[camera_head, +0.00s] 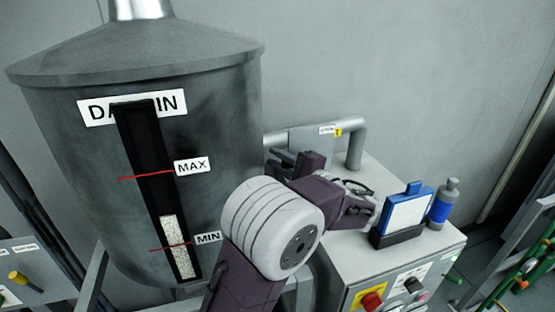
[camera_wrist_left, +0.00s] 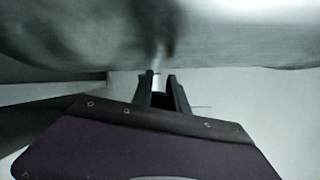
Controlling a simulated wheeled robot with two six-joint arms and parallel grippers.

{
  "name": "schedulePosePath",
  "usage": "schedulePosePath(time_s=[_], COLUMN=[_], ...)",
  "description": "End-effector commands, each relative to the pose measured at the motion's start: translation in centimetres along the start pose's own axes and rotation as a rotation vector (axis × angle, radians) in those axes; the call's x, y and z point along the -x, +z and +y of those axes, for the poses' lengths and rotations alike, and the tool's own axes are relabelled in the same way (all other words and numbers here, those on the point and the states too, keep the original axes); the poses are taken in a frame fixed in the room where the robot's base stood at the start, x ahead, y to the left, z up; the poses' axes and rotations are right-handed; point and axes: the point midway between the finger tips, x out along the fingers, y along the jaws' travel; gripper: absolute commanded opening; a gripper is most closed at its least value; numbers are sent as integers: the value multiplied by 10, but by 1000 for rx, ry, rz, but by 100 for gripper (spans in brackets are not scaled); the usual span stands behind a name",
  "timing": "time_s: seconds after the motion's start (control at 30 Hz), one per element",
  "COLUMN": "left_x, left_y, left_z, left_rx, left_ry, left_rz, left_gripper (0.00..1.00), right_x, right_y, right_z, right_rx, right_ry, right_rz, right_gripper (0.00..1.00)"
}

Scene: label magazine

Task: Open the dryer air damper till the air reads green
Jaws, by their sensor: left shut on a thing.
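In the wrist view my left gripper (camera_wrist_left: 160,88) is shut on a thin pale rod (camera_wrist_left: 159,62), which runs up towards a blurred grey surface. I cannot tell for sure whether this rod is the damper handle. In the head view my left gripper (camera_head: 281,161) is beside the right side of a large grey hopper (camera_head: 215,120), near a grey pipe (camera_head: 355,148); its fingertips and the rod are hard to make out there. The hopper has a sight window with pale granules (camera_head: 174,235) around the MIN line. No green air reading is discernible. My right gripper is out of view.
A grey cabinet (camera_head: 345,280) stands right of the hopper, with a red knob (camera_head: 372,300) on its front. On it are a blue-framed white panel (camera_head: 408,213) and a blue-grey bottle (camera_head: 444,203). A yellow handle (camera_head: 18,278) shows at lower left.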

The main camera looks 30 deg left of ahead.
Motion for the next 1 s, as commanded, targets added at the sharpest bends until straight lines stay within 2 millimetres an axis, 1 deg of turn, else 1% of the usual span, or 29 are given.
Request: schedulePosePath(time_s=[0.7, 0.77, 0.9, 1.0], left_x=[0, 0, 3, 4], left_y=[0, 0, 0, -2], left_z=[-1, -5, -24, -30], left_rx=[0, -24, -164, -222], left_ry=[-1, -13, -70, -94], left_rz=[0, -2, -18, -25], left_gripper=[0, 0, 0, 0], right_x=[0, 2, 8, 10], right_y=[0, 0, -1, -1], right_z=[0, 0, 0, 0], right_rx=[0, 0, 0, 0], right_ry=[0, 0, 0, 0], right_rz=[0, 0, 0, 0], right_gripper=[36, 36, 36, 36])
